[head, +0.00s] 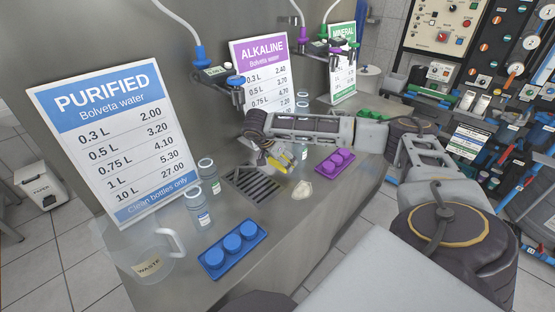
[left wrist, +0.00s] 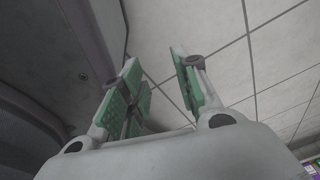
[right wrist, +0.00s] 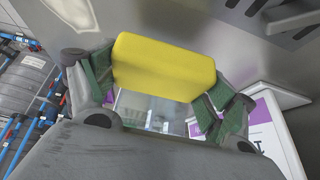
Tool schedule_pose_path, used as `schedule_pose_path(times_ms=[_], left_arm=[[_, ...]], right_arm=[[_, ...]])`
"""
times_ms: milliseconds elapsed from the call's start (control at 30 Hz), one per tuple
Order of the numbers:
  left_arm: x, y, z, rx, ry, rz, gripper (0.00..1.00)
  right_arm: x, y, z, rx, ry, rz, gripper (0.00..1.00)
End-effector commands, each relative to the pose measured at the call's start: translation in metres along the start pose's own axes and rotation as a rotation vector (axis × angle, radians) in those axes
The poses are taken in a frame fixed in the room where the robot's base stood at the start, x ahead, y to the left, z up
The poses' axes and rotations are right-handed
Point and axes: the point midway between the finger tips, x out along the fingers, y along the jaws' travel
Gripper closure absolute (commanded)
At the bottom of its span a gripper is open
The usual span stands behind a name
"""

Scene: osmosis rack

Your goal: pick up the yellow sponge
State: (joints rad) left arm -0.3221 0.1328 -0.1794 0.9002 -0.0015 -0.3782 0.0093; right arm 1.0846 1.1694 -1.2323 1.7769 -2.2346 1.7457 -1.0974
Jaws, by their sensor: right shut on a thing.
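The yellow sponge (right wrist: 165,67) is a rounded block that spans the gap between the two green-padded fingers of my right gripper (right wrist: 158,88) in the right wrist view. The gripper is shut on it. In the head view, my right gripper (head: 272,154) is over the counter beside the drain grate, and a bit of yellow sponge (head: 284,159) shows at its fingers. The arm hides part of it, and I cannot tell how far it is above the counter. My left gripper (left wrist: 158,75) is open and empty in the left wrist view, with tiled floor behind it.
The steel counter (head: 255,240) holds a blue cap tray (head: 233,249), a purple cap tray (head: 335,163), small bottles (head: 201,207), a clear waste jug (head: 135,250) and a crumpled pale scrap (head: 302,190). The drain grate (head: 254,185) lies below the taps. Price boards (head: 115,140) stand behind.

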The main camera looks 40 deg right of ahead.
Motion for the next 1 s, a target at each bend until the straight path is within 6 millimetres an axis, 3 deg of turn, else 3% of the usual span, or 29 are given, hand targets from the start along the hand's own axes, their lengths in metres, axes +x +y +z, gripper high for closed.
schedule_pose_path(times_ms=[700,1000], left_arm=[[0.001,0.002,-0.007,-0.001,0.007,0.001,0.69],[0.0,0.004,-0.016,-0.003,0.017,0.004,0.69]], right_arm=[[-0.007,0.103,0.013,0.0,0.001,0.002,0.28],[-0.009,0.138,0.018,-0.001,0.001,0.001,0.28]])
